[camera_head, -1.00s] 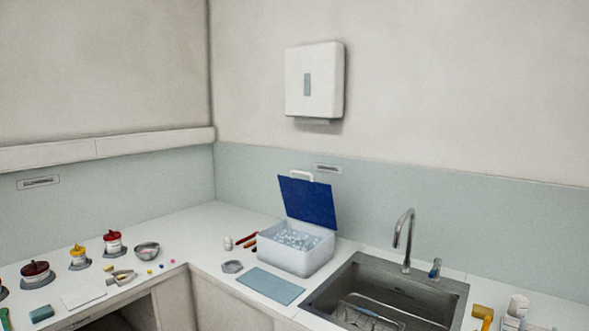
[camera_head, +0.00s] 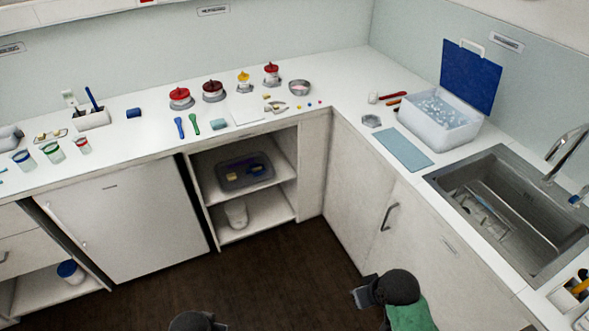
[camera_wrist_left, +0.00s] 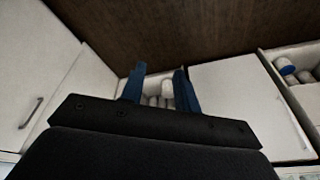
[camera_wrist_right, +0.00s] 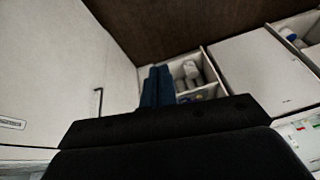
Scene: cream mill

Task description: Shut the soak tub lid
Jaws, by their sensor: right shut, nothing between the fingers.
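The soak tub (camera_head: 437,121) is a white box with clear, bubbly contents, standing on the counter at the right, left of the sink. Its blue lid (camera_head: 470,76) with a white handle (camera_head: 473,46) stands open, raised at the tub's back edge. My left gripper shows in the left wrist view (camera_wrist_left: 160,85) with its two blue fingers apart and nothing between them. My right gripper shows in the right wrist view (camera_wrist_right: 156,86) with its fingers together and empty. Both are low over the floor, far from the tub. In the head view, parts of both arms show at the bottom edge.
The sink (camera_head: 510,210) with a rack and faucet (camera_head: 568,150) is right of the tub. A blue-grey mat (camera_head: 404,149), a small grey hexagonal dish (camera_head: 371,121) and red-handled tools (camera_head: 392,97) lie left of it. Jars and bowls line the left counter. The floor (camera_head: 270,285) is clear.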

